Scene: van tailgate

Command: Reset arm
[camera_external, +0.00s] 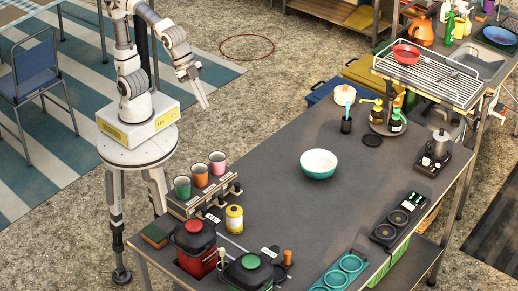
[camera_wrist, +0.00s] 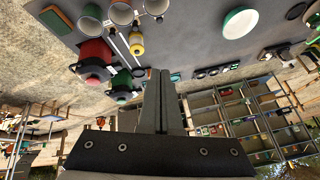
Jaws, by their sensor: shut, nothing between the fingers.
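My arm stands on a round white pedestal (camera_external: 138,150) at the left of the table. My gripper (camera_external: 205,104) hangs in the air beyond the table's left edge, pointing down. Its fingers are shut and empty. In the wrist view the two dark fingers (camera_wrist: 161,98) lie side by side at the centre. It touches nothing that I can see.
The grey table (camera_external: 270,190) holds a teal bowl (camera_external: 319,163), several cups (camera_external: 200,175), a red canister (camera_external: 195,248) and a green-lidded canister (camera_external: 248,270). A blue chair (camera_external: 37,72) stands at the far left. The ground between arm and table is clear.

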